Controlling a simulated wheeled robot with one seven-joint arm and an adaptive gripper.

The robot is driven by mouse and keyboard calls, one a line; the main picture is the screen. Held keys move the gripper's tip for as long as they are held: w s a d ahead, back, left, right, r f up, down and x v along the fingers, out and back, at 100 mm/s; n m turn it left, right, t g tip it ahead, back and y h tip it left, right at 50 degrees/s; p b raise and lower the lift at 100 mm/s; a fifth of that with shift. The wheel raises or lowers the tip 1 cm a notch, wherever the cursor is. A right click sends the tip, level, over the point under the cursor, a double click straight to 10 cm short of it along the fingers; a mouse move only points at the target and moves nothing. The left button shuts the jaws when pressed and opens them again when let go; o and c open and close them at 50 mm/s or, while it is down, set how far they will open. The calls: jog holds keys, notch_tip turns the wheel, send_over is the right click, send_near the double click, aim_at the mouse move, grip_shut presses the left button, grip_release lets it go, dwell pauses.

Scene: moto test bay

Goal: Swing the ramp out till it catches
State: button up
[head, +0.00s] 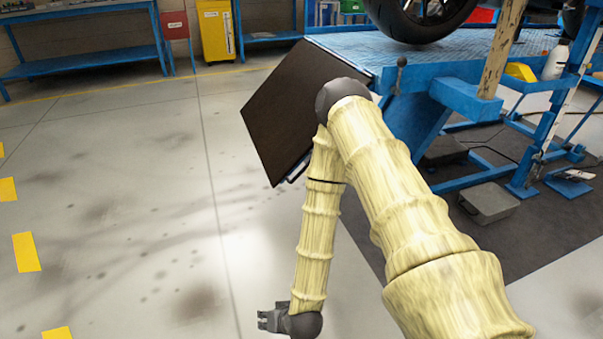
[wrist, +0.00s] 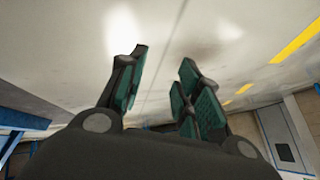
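The ramp is a dark brown-black panel (head: 300,95) at the end of the blue lift table (head: 440,52). It hangs tilted down and outward, its lower edge above the floor. A dark bar or handle shows under its lower edge, partly hidden by my arm. My gripper (head: 266,320) is low over the floor at the bottom of the head view, apart from the ramp. In the wrist view its green-padded fingers (wrist: 160,90) are spread apart with nothing between them.
A motorcycle wheel (head: 420,18) rests on the table. A grey pedal box (head: 488,202) lies on the dark mat at the right. Blue benches and a yellow cabinet (head: 215,30) stand at the back. The floor at left is clear, with yellow marks.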

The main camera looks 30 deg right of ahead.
jog(key=w+d+r+m+t+h, duration=0.1)
jog(key=w+d+r+m+t, duration=0.35)
jog(key=w, duration=0.65)
jog(key=m+t+h+b, duration=0.2)
jog(key=m+t+h, duration=0.3)
jog(key=h, duration=0.4)
send_near(302, 172)
jog(key=shift+m+g, duration=0.55)
jog(key=shift+g, duration=0.1)
jog(key=shift+r+b+x, duration=0.2)
jog(key=shift+b+x, duration=0.55)
jog(key=shift+x, duration=1)
jog(key=shift+r+b+x, duration=0.15)
jog(key=shift+b+x, duration=0.6)
jog(key=shift+x, duration=1.05)
jog(key=shift+r+b+x, duration=0.2)
jog(key=shift+b+x, duration=0.55)
jog(key=shift+x, duration=1)
jog(key=shift+a, duration=0.1)
grip_shut()
